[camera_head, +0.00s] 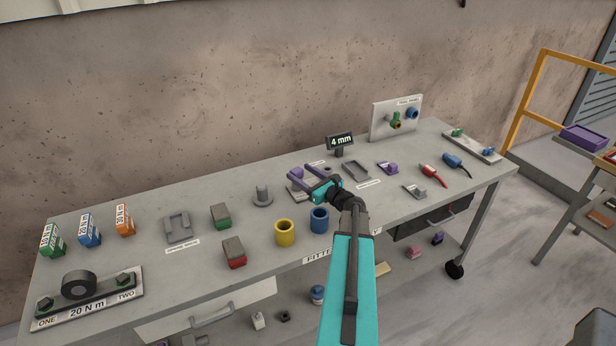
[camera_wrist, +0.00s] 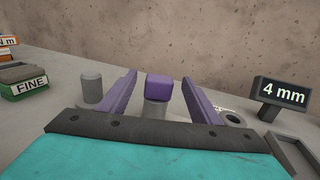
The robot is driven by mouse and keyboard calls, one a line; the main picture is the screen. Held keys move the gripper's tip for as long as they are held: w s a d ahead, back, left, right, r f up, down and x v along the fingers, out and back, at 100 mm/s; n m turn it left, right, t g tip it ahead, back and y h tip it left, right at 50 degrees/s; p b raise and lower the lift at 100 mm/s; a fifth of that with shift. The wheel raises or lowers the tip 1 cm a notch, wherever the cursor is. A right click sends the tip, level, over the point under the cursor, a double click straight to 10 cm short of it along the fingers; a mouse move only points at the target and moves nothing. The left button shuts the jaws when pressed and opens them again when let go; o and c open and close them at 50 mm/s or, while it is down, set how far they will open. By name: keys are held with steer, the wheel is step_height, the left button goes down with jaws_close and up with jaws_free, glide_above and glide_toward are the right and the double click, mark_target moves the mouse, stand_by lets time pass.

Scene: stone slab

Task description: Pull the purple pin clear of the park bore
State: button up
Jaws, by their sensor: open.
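The purple pin (camera_wrist: 159,88) shows in the wrist view as a square purple head above a grey cylindrical part. It stands upright between the two purple fingers of my gripper (camera_wrist: 158,77). My gripper is open, with a visible gap on each side of the pin head. In the head view my gripper (camera_head: 299,174) is low over the back middle of the bench, and the pin is hard to tell from the fingers. An empty round bore (camera_wrist: 233,118) shows right of the right finger. The park bore under the pin is hidden by my gripper body.
A grey peg (camera_wrist: 92,90) stands left of the fingers. A "4 mm" sign (camera_head: 340,141) and a grey tray (camera_head: 356,171) are close on the right. Yellow (camera_head: 285,233) and blue (camera_head: 320,219) cups stand in front.

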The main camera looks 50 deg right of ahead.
steer(key=shift+w, duration=0.6)
steer(key=c, duration=1.3)
steer(key=shift+r, duration=0.1)
steer(key=shift+r+p, duration=1.55)
steer(key=shift+r, duration=1.35)
step_height(320, 180, up, 6)
steer(key=p, duration=0.2)
steer(key=shift+p, duration=0.35)
steer(key=shift+f, duration=0.1)
